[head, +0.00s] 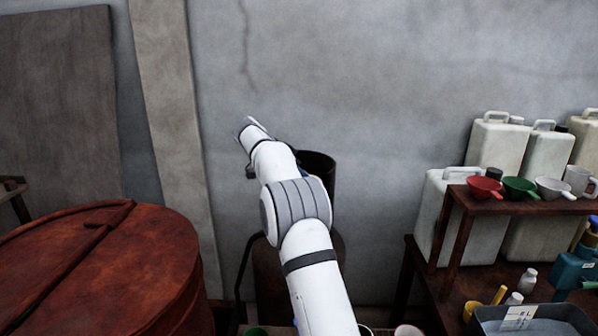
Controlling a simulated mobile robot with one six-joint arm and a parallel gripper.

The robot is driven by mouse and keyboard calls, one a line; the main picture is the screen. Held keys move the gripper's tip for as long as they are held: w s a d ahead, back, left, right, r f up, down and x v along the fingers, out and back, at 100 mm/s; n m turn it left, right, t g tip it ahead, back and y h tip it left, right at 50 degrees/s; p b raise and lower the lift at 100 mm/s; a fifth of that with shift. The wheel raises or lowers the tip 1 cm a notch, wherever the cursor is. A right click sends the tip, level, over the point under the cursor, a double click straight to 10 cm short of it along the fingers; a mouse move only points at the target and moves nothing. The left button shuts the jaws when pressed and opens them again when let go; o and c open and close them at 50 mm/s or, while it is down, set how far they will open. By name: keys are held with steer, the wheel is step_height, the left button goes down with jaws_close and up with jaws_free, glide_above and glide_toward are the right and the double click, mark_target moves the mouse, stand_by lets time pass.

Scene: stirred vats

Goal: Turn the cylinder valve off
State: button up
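My white arm reaches up from the bottom middle of the head view, and its wrist end is at the upper left of the arm. My gripper's fingers are hidden behind the arm; only a small dark part shows at the arm's left edge, and I cannot tell whether it belongs to the gripper. Behind the arm stands a dark brown, rusty-looking body, probably the gas cylinder (270,275), against the wall. A dark, hollow, round collar (320,172) shows above it, to the right of the arm. The valve is hidden, so its setting and any contact cannot be seen.
A large red-brown round lid (120,275) fills the lower left. At right, a dark wooden stand (468,204) holds colored funnels, with white jerrycans (498,145) behind it and a grey tray (530,316) in front. The grey wall (380,80) closes the back.

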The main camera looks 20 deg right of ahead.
steer(key=shift+f, duration=0.1)
steer(key=o, duration=1)
steer(key=v, duration=0.7)
steer(key=shift+a+r, duration=0.3)
steer(key=shift+r, duration=0.05)
